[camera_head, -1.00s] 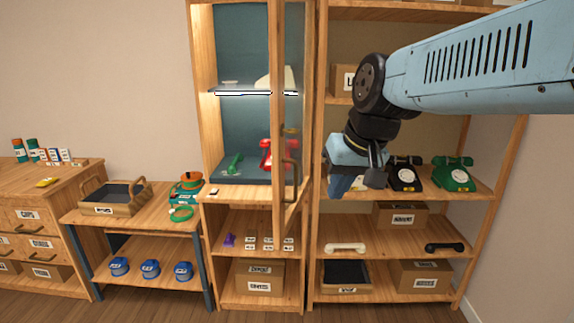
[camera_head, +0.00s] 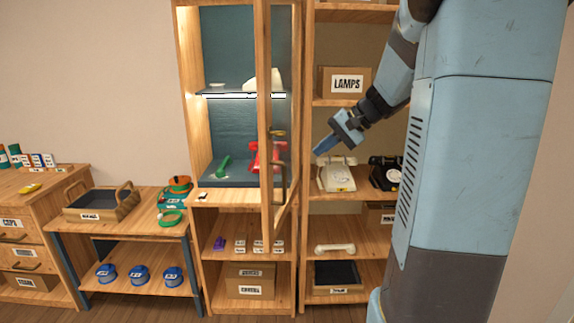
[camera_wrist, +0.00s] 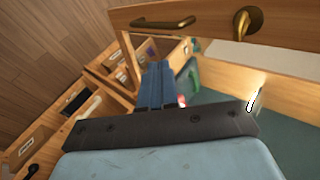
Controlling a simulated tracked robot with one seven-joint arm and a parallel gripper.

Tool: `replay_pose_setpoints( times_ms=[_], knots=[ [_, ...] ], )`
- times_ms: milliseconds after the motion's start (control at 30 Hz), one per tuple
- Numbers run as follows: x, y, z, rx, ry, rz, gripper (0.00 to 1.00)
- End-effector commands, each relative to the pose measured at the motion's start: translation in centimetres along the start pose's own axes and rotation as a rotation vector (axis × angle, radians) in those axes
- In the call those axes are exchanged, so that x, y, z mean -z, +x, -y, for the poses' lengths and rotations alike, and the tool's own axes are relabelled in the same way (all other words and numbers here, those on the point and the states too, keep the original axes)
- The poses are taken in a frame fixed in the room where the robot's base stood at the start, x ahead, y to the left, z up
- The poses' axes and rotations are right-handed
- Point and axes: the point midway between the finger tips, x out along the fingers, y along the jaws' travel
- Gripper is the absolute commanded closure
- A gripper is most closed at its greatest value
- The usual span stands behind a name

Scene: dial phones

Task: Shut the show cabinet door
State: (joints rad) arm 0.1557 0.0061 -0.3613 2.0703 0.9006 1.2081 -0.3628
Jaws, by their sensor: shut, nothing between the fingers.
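The show cabinet door (camera_head: 264,110) is a wooden frame with glass. It stands ajar, swung out toward me from the cabinet's right side. A dark bar handle (camera_head: 280,181) is on it. The show cabinet (camera_head: 190,110) has a blue-green back and a lit glass shelf. My gripper (camera_head: 324,147) is shut and empty, to the right of the door and apart from it, in front of the right shelf unit.
A red phone (camera_head: 257,160) and a green handset (camera_head: 221,168) stand inside the cabinet. A cream phone (camera_head: 336,176) and a black phone (camera_head: 386,173) are on the right shelf near my gripper. A LAMPS box (camera_head: 343,81) sits above. A low table (camera_head: 148,208) stands left.

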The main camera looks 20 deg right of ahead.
Motion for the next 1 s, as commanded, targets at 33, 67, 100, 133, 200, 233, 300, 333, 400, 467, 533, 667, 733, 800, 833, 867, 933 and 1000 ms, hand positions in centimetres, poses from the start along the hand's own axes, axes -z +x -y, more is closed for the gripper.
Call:
replay_pose_setpoints(
  times_ms=[33, 67, 100, 133, 200, 233, 300, 333, 400, 467, 533, 667, 733, 800, 833, 867, 933, 1000],
  knots=[
    [0.2, 0.2, -0.1, 0.002, 0.003, 0.000, 1.00],
    [0.2, 0.4, -0.1, 0.003, 0.003, 0.000, 1.00],
    [0.2, 0.7, 0.0, 0.003, 0.003, 0.000, 1.00],
    [0.2, 1.0, 0.0, 0.003, 0.003, 0.000, 1.00],
    [0.1, 1.9, 0.0, 0.003, 0.003, 0.002, 1.00],
    [0.1, 2.4, 0.0, 0.003, 0.003, 0.002, 1.00],
    [0.1, 3.6, -0.1, 0.002, 0.003, 0.003, 1.00],
    [0.1, 4.1, 0.0, 0.002, 0.002, 0.003, 1.00],
    [0.1, 5.3, 0.0, 0.002, 0.003, 0.002, 1.00],
    [0.1, 6.4, -0.1, 0.001, 0.003, 0.003, 1.00],
    [0.1, 7.7, 0.0, 0.001, 0.002, 0.004, 1.00],
    [0.1, 9.9, 0.0, 0.001, 0.003, 0.003, 1.00],
    [0.1, 10.7, 0.7, 0.002, -0.001, 0.001, 1.00],
    [0.1, 11.4, 1.3, 0.003, -0.001, 0.001, 1.00],
    [0.1, 11.6, 1.6, 0.002, -0.001, 0.001, 1.00],
    [0.1, 11.9, 1.8, 0.002, -0.001, 0.001, 1.00],
    [0.1, 12.3, 2.2, 0.002, 0.000, 0.000, 1.00],
    [0.1, 12.6, 2.5, 0.002, 0.001, 0.000, 1.00]
  ],
)
